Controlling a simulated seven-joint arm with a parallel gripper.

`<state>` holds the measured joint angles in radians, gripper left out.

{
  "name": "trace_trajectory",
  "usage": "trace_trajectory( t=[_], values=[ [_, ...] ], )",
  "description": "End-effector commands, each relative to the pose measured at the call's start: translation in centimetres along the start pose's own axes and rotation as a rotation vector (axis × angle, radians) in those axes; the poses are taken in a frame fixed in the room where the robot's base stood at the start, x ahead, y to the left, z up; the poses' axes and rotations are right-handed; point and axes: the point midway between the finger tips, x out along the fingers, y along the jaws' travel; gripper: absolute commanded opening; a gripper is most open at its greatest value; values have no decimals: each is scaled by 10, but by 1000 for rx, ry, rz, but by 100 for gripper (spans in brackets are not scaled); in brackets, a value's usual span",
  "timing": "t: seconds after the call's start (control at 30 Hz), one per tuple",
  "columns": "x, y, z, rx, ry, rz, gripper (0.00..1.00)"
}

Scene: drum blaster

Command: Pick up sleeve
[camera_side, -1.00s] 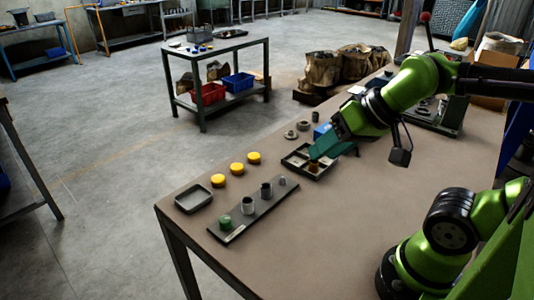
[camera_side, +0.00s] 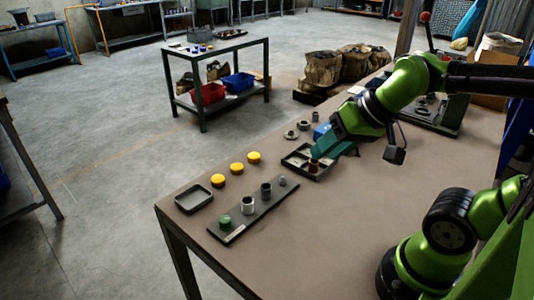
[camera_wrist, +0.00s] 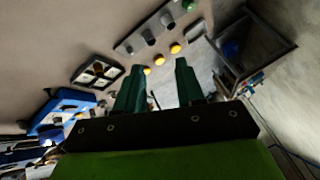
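A small brass-coloured sleeve (camera_side: 313,166) stands in a dark divided tray (camera_side: 291,163) near the middle of the table. My gripper (camera_side: 322,149) is tilted, with its green fingers just above and beside the sleeve in the side view. In the wrist view the two fingers (camera_wrist: 158,66) are apart with nothing between them. There the tray (camera_wrist: 115,70) lies left of the fingers, with a brownish piece (camera_wrist: 98,68) in it. From the side I cannot tell whether a finger touches the sleeve.
A dark strip (camera_side: 235,232) bears a green piece (camera_side: 225,221) and grey cylinders (camera_side: 247,205). Yellow caps (camera_side: 237,168) and an empty shallow tray (camera_side: 194,197) are nearby. Grey rings (camera_side: 290,135) and a blue object (camera_side: 321,130) lie behind.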

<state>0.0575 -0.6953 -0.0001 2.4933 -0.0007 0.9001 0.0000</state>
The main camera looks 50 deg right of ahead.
Motion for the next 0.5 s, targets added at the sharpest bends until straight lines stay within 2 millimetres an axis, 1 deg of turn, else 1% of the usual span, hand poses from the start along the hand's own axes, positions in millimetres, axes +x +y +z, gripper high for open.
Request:
trace_trajectory(
  t=[0.1, 0.17, 0.23, 0.3, 0.4, 0.5],
  values=[
    [20, 31, -24, 81, -40, 100, 38],
    [31, 52, -40, 100, -56, 154, 38],
    [42, 78, -57, 109, -75, 209, 38],
    [52, 103, -73, 101, -91, 257, 38],
    [64, 134, -90, 69, -110, 307, 38],
    [71, 154, -105, 13, -116, 336, 38]
  ],
)
